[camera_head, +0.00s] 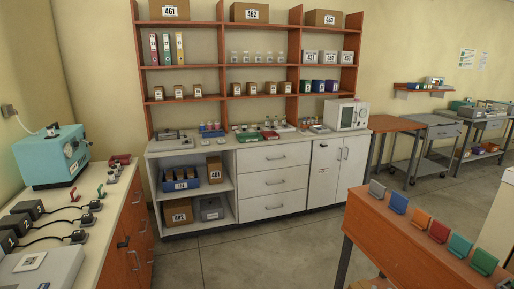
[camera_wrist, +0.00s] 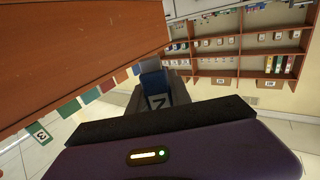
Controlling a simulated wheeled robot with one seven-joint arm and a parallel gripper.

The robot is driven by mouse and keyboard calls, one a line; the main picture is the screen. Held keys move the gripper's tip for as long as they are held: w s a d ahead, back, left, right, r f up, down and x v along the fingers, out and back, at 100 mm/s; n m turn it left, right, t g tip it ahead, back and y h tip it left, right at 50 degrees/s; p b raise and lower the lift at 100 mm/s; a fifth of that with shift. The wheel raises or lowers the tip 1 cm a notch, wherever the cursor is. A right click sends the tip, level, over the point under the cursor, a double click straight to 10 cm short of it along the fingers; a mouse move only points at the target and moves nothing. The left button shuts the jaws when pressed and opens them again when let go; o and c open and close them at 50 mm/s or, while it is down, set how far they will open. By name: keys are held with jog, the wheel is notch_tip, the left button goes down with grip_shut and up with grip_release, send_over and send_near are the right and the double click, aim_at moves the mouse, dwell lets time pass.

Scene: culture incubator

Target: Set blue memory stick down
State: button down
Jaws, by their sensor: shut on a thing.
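In the wrist view, my gripper (camera_wrist: 157,92) is shut on a blue piece, which I take to be the blue memory stick (camera_wrist: 152,80). A white label with a black character shows at its near end between the fingers. The stick is in the air beside the orange-brown tabletop (camera_wrist: 75,50), and I see no contact with it. How far apart they are is hard to tell. My gripper and the held stick do not show in the head view.
In the head view, a row of coloured pieces, including a blue one (camera_head: 398,202), stands on the orange-brown table (camera_head: 400,245) at right. A counter with a teal machine (camera_head: 52,156) is at left. White cabinets (camera_head: 272,180) and shelves line the back. The floor between is clear.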

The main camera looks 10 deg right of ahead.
jog(key=s+a+f+n+t+y, duration=0.1)
jog(key=s+a+f+n+y, duration=0.1)
jog(key=s+a+f+y, duration=0.2)
jog(key=s+a+f+n+t+y, duration=0.1)
jog(key=s+a+f+n+y, duration=0.2)
jog(key=a+f, duration=0.7)
jog(key=s+a+y, duration=0.1)
jog(key=a, duration=0.7)
jog(key=shift+n, duration=0.3)
jog(key=shift+w, duration=0.1)
